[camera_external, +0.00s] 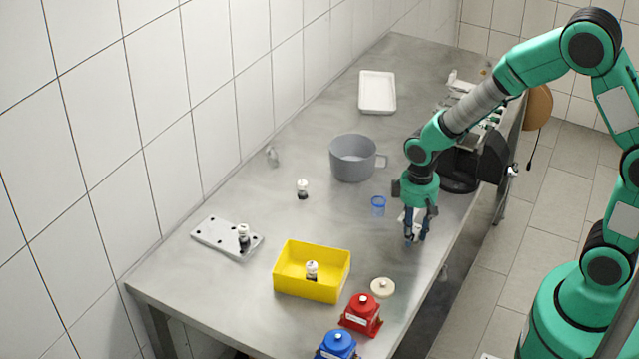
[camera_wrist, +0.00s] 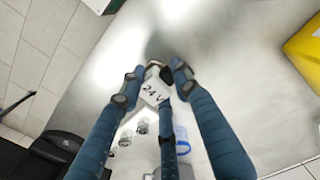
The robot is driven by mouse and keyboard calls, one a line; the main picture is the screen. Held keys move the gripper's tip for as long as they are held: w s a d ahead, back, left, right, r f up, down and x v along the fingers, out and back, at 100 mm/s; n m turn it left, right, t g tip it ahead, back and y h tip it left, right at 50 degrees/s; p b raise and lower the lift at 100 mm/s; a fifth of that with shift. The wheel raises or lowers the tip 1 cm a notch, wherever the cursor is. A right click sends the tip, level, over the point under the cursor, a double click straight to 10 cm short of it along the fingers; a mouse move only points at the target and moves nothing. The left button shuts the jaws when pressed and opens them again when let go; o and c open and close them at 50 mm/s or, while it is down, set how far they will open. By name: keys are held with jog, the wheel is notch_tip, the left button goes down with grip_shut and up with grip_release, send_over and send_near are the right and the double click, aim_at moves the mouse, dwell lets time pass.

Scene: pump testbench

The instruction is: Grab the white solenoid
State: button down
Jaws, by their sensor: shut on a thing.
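The white solenoid, a small white block marked "24 V" (camera_wrist: 155,92), sits between the dark blue fingers of my gripper (camera_wrist: 153,82) in the wrist view. The fingers are closed around it, with a dark and tan part showing at its far end. In the external view my gripper (camera_external: 416,232) points down low over the table near its right edge. A bit of white shows between the fingers there. I cannot tell whether the block touches the table.
A blue cup (camera_external: 378,205) and a grey pot (camera_external: 353,158) stand left of my gripper. A yellow bin (camera_external: 285,292), a perforated plate (camera_external: 213,237), a red device (camera_external: 361,315) and a blue device (camera_external: 337,346) are nearer the camera. A white tray (camera_external: 377,91) lies at the back.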

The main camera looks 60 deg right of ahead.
jog(key=shift+r, duration=0.5)
notch_tip(320, 180, up, 3)
jog(key=shift+p, duration=0.6)
jog(key=s+a+r+p, duration=0.1)
jog(key=s, duration=1.5)
jog(key=shift+a+p, duration=0.15)
jog(key=shift+p, duration=0.25)
